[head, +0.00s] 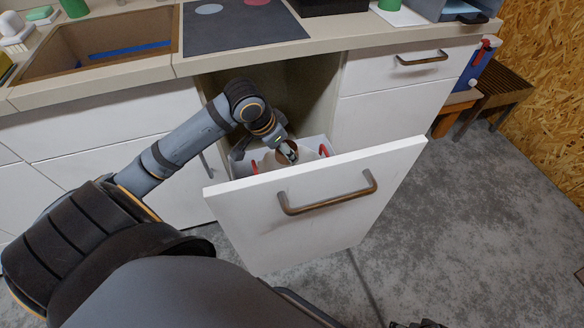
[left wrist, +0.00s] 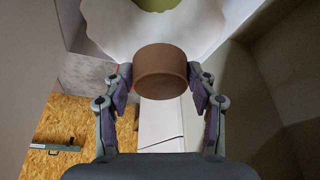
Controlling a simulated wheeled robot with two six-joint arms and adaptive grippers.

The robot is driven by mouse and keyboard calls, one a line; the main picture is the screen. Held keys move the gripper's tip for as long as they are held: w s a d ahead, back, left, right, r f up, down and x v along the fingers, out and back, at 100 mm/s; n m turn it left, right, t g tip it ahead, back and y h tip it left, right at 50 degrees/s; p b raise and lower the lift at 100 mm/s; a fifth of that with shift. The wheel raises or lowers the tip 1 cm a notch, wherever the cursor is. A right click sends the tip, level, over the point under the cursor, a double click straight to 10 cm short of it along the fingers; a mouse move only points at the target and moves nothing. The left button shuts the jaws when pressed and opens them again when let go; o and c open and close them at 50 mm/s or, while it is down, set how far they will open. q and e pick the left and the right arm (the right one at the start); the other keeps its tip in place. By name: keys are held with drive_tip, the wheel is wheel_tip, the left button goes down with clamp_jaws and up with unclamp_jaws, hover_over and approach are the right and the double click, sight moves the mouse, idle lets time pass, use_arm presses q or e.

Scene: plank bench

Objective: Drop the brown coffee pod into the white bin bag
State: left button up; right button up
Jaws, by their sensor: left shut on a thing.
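The brown coffee pod (left wrist: 160,72) is between the fingertips of my left gripper (left wrist: 160,84) in the left wrist view. My left gripper (head: 287,152) is shut on it and reaches down into the pulled-out drawer (head: 315,205) in the head view. The white bin bag (left wrist: 105,28) has a wavy rim and shows just beyond the pod, with something olive green inside it. In the head view the bag is mostly hidden by my gripper and the drawer front. A dark part at the bottom edge looks like my right gripper (head: 425,324); its fingers are not clear.
The drawer front with its brown handle (head: 328,195) stands between my body and the bag. The counter edge (head: 250,57) lies above the drawer opening. A sink (head: 100,40) is at the left. A wooden bench (head: 490,90) stands right; the grey floor there is clear.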

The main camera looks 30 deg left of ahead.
use_arm(q)
drive_tip(key=shift+f+b, duration=0.6)
drive_tip(key=shift+f, duration=0.05)
drive_tip(key=shift+f+b, duration=0.6)
drive_tip(key=shift+b, duration=0.05)
drive_tip(key=shift+f+b, duration=0.3)
drive_tip(key=shift+b, duration=0.15)
drive_tip(key=o, duration=1)
use_arm(e)
drive_tip(key=shift+t+y, duration=0.4)
drive_tip(key=shift+t, duration=0.1)
drive_tip(key=r, duration=0.1)
drive_tip(key=a+r, duration=0.1)
drive_tip(key=r, duration=0.1)
drive_tip(key=a+r, duration=0.1)
drive_tip(key=r, duration=0.1)
drive_tip(key=shift+a+r, duration=0.15)
drive_tip(key=shift+a, duration=0.05)
use_arm(q)
wheel_tip(320, 180, up, 10)
